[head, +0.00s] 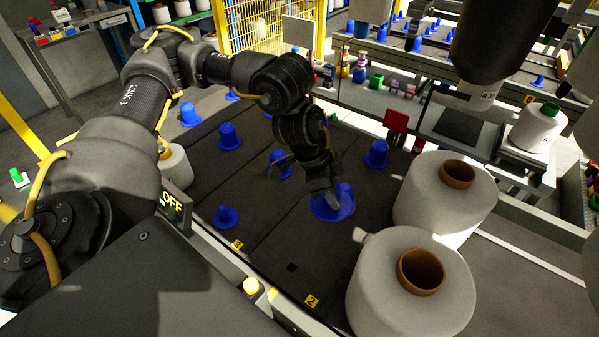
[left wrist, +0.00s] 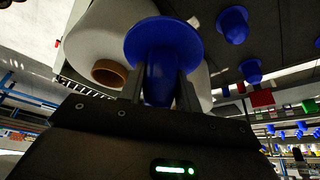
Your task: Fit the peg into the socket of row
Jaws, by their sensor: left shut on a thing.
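My left gripper (head: 326,188) points down over the dark panel (head: 265,240) and is shut on a blue peg (head: 345,205). In the left wrist view the same peg (left wrist: 163,45) shows its round flange, with its body between my two fingers (left wrist: 162,92). A small dark square socket (head: 291,267) lies in the panel, near the yellow row 2 label (head: 311,301). The peg is to the upper right of that socket; I cannot tell its height above the panel. My right gripper is not in view; only part of my right arm shows at the upper right.
Other blue pegs stand on the panel, including one at the back (head: 230,137), one at right (head: 377,153) and one at the near left (head: 225,216). Two large white yarn bobbins (head: 410,297) (head: 425,200) stand close to the right. A red block (head: 396,121) is behind.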

